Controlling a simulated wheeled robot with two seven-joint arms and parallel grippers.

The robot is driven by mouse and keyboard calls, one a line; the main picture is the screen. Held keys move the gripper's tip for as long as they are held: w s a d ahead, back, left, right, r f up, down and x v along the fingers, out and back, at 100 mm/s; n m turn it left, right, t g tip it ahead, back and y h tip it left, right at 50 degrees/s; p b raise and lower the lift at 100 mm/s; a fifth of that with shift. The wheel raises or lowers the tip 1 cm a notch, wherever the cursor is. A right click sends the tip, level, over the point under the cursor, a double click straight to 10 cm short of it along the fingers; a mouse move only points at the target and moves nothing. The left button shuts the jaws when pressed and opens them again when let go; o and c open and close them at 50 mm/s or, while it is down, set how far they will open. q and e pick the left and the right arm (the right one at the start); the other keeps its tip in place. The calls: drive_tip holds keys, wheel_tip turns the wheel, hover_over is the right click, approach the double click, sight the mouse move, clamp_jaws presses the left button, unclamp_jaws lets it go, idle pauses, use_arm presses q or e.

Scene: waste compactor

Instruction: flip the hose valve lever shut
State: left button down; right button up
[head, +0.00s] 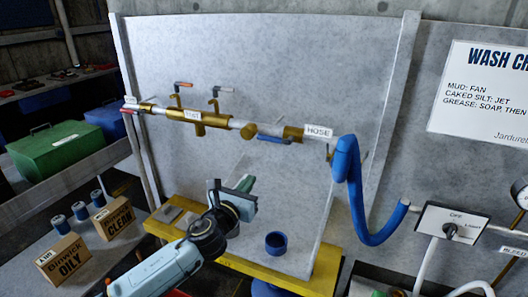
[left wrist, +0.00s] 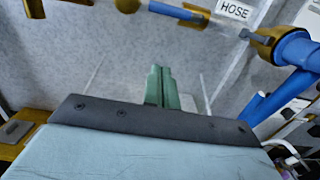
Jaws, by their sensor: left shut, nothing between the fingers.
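A brass pipe run crosses the grey back panel. Near its right end a blue lever (head: 273,139) lies along the pipe, between a brass valve body and the white HOSE label (head: 318,132). The blue lever also shows at the top of the left wrist view (left wrist: 172,11), with the HOSE label (left wrist: 235,9) to its right. My left gripper (head: 245,184) is below the pipe and apart from the lever. Its green fingers (left wrist: 158,86) are together and empty. My right gripper is not in view.
A blue hose (head: 355,190) hangs from the pipe's right end. A blue cup (head: 276,243) stands on the yellow-edged bench (head: 300,276). Two small taps (head: 180,95) rise from the pipe's left part. A switch box (head: 450,223) is at right.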

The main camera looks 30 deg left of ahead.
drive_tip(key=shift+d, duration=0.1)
